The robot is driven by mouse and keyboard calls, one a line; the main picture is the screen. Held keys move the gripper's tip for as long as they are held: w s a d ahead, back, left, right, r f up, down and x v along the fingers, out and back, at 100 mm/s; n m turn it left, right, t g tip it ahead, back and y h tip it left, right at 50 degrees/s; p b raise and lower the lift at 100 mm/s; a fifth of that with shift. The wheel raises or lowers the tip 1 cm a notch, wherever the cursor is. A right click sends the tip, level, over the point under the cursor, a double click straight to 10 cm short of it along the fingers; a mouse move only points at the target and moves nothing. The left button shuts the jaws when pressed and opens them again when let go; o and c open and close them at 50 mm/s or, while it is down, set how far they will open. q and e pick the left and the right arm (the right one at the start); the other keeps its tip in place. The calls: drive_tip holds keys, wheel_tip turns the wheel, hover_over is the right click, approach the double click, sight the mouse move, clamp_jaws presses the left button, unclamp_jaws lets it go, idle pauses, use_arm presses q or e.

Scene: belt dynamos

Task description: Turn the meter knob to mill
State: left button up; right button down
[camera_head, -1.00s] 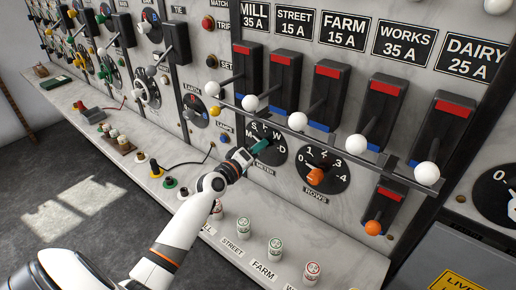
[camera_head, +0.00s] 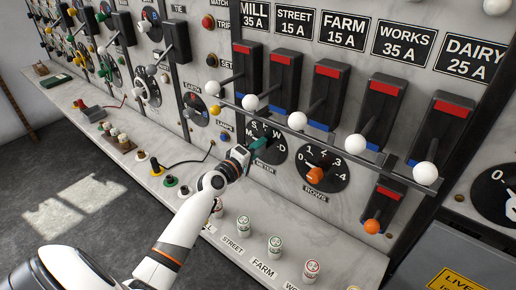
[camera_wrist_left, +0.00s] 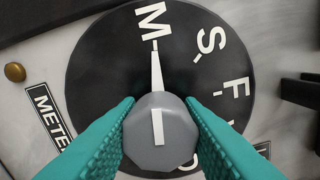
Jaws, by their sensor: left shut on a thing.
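The meter knob is a grey faceted knob (camera_wrist_left: 160,130) with a white pointer line, on a round black dial (camera_wrist_left: 105,75) lettered M, S, F and more. In the left wrist view its pointer lines up with the M mark. My left gripper (camera_head: 256,143) reaches the meter dial (camera_head: 272,152) in the head view. Its teal fingers (camera_wrist_left: 162,135) are shut on the knob, one on each side. In the head view the gripper hides the knob. My right gripper is not in view.
The rows dial with an orange knob (camera_head: 315,174) is just right of the meter dial. White-balled levers (camera_head: 297,121) and a rail stand out above. Several fuse-like plugs (camera_head: 275,243) stand on the ledge (camera_head: 340,260) below.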

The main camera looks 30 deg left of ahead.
use_arm(q)
drive_tip(key=o, duration=1)
drive_tip(key=shift+c, duration=0.2)
drive_tip(key=shift+s+f, duration=0.1)
drive_tip(key=shift+s, duration=0.45)
drive_tip(key=s+a+b, duration=0.1)
drive_tip(key=s+b, duration=0.2)
drive_tip(key=s, duration=0.8)
